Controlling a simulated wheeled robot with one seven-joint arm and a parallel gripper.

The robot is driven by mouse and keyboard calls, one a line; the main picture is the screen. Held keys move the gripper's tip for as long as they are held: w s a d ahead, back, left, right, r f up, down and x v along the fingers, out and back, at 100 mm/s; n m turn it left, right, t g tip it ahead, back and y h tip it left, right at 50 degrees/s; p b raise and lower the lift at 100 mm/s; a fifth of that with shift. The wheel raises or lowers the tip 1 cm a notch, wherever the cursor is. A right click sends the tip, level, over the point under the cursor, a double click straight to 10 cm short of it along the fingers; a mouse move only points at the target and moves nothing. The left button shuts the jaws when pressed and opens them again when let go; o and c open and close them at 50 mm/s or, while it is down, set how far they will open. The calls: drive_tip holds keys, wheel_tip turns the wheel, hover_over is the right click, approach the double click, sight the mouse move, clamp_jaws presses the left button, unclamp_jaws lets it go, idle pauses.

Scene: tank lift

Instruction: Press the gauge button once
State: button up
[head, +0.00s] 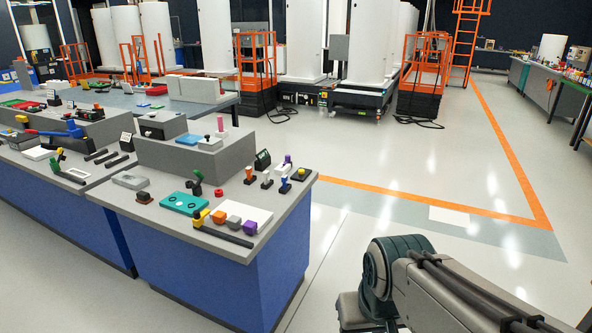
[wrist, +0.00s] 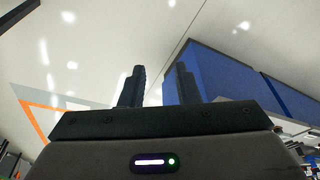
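A grey-topped blue workbench (head: 222,238) stands left of centre in the head view and carries several small fixtures. A small dark box with a pale green face (head: 262,160) stands near its back edge and may be the gauge. A yellow button on a black base (head: 299,174) sits near the right corner. I cannot tell which fixture is the gauge button. My gripper (wrist: 160,86) shows in the wrist view with its two dark fingers apart and nothing between them. It is outside the head view and away from the bench top; the wrist view shows floor and a blue bench side.
Open floor (head: 385,205) with an orange line lies right of the bench.

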clamp_jaws()
idle(1.5)
